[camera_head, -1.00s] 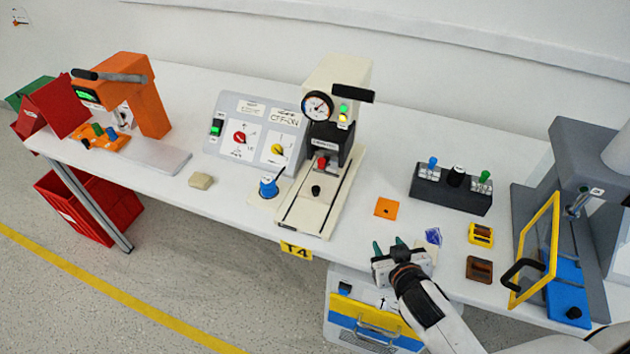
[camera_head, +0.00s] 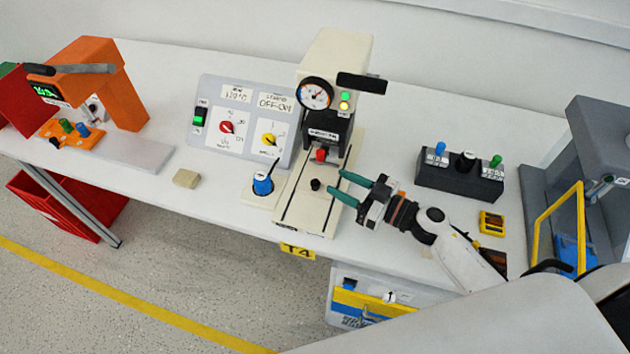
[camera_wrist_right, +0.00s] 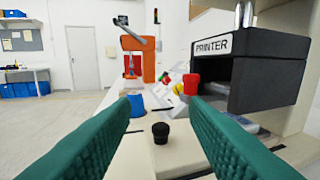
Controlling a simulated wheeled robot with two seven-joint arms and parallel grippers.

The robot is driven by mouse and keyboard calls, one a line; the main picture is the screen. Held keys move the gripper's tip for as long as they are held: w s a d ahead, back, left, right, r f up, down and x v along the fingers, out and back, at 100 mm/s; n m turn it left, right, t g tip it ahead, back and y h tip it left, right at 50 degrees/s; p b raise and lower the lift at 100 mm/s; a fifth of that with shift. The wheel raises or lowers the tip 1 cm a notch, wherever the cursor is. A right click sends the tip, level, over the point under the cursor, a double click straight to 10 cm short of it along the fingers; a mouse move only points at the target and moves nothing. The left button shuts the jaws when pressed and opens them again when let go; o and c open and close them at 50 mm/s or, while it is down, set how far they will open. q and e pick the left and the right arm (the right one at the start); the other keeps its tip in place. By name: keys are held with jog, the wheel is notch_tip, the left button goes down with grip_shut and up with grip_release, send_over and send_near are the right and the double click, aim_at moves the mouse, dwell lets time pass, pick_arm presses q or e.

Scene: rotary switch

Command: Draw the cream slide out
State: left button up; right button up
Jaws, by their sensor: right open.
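The cream slide (camera_head: 308,208) lies flat in the base of the cream printer press (camera_head: 335,65), with a small black knob (camera_head: 315,185) on top. In the right wrist view the slide (camera_wrist_right: 140,165) runs under the dark head labelled PRINTER (camera_wrist_right: 265,70). My right gripper (camera_head: 337,184) is open and empty, its green fingers pointing left over the slide's right side, just right of the knob. In the wrist view the knob (camera_wrist_right: 160,132) shows between the two fingers, apparently beyond and below the tips, not gripped. My left gripper is not in view.
A blue knob (camera_head: 263,184) stands left of the slide. A grey panel (camera_head: 243,92) with dials is behind it. A black box with coloured knobs (camera_head: 460,178) and a yellow-framed grey machine (camera_head: 600,140) stand to the right. The front edge by the T4 tag is clear.

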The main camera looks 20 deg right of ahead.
aim_at(319, 185)
notch_tip(319, 185, down, 4)
jog(key=shift+f+b, duration=0.2)
jog(key=shift+b, duration=0.2)
jog(key=p+x, duration=0.1)
jog(key=x, duration=0.6)
jog(key=shift+w+a, duration=0.2)
jog(key=shift+w, duration=0.05)
grip_shut()
